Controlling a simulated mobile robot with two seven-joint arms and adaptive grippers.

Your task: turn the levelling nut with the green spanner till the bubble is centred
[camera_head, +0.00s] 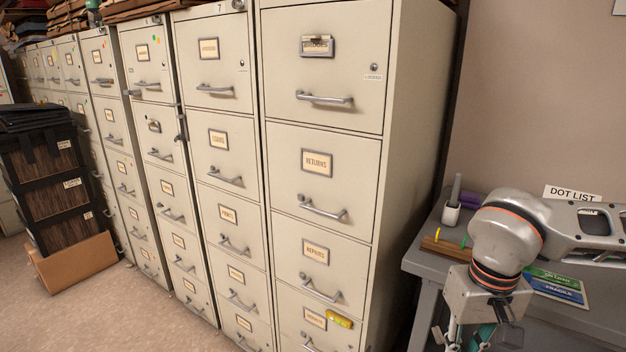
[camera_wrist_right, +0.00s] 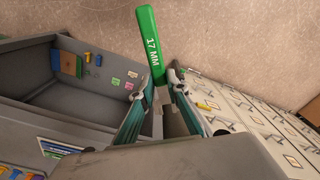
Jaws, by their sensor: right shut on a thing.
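The green spanner (camera_wrist_right: 151,45), marked 17 MM, is gripped between the teal-padded fingers of my right gripper (camera_wrist_right: 165,82) and extends beyond them in the right wrist view. In the head view my right gripper (camera_head: 471,338) hangs at the bottom right, in front of the grey desk, cut off by the frame edge. I cannot make out the spanner clearly there. A small yellow piece (camera_head: 339,319), possibly the level, sits low on the nearest cabinet. A yellow piece (camera_wrist_right: 205,104) also shows by the cabinets in the wrist view. The bubble and levelling nut cannot be made out. My left gripper is out of view.
Tall beige filing cabinets (camera_head: 410,120) with protruding handles line the left and middle. Dark file boxes (camera_head: 50,180) stand at far left. Carpet in front is open.

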